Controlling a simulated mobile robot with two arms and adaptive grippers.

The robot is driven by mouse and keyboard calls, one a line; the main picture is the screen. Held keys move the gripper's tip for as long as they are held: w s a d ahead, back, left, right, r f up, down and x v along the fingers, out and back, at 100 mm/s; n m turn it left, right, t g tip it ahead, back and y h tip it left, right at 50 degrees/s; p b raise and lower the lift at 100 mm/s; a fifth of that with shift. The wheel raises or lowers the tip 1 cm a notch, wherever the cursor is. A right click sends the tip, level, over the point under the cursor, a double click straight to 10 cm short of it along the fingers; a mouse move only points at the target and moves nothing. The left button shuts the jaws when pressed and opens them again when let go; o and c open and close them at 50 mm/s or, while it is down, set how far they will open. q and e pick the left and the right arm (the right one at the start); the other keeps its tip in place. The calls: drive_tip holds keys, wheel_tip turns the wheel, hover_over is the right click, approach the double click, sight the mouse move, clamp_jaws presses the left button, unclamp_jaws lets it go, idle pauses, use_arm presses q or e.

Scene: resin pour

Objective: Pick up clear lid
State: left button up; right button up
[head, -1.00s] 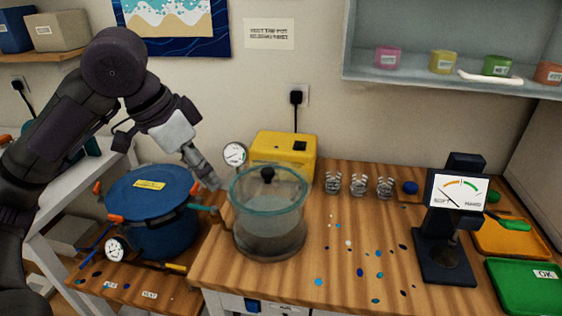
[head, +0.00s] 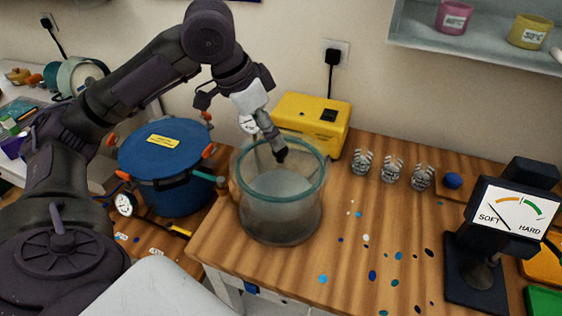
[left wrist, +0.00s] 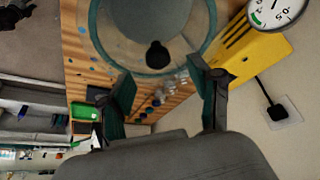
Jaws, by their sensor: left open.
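The clear lid (head: 284,197) is a see-through disc with a teal rim, lying on the round glass chamber (head: 281,222) on the wooden bench. Its black knob (head: 281,155) stands up in the middle; the knob also shows in the left wrist view (left wrist: 157,55). My left gripper (head: 271,138) is over the lid, right by the knob. In the left wrist view its two teal fingers (left wrist: 166,98) are apart, with the knob ahead between them and no grip on it. Contact with the knob cannot be told. My right gripper is not in view.
A blue pot (head: 168,180) with clamps stands left of the chamber. A yellow pump (head: 312,118) and a gauge (head: 248,124) are behind it. Several small cups (head: 391,169) and a hardness tester (head: 505,220) stand to the right. Coloured drops dot the bench between.

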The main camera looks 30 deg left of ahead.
sight(280, 157)
use_arm(q)
drive_tip(key=shift+w+d+f, duration=0.1)
drive_tip(key=shift+w+f, duration=0.1)
drive_tip(key=shift+f, duration=0.2)
drive_tip(key=shift+x, duration=2.6)
drive_tip(key=shift+s+d, duration=0.1)
drive_tip(key=shift+s, duration=0.1)
drive_tip(key=shift+c, duration=0.5)
clamp_jaws()
drive_tip(key=shift+r, duration=0.1)
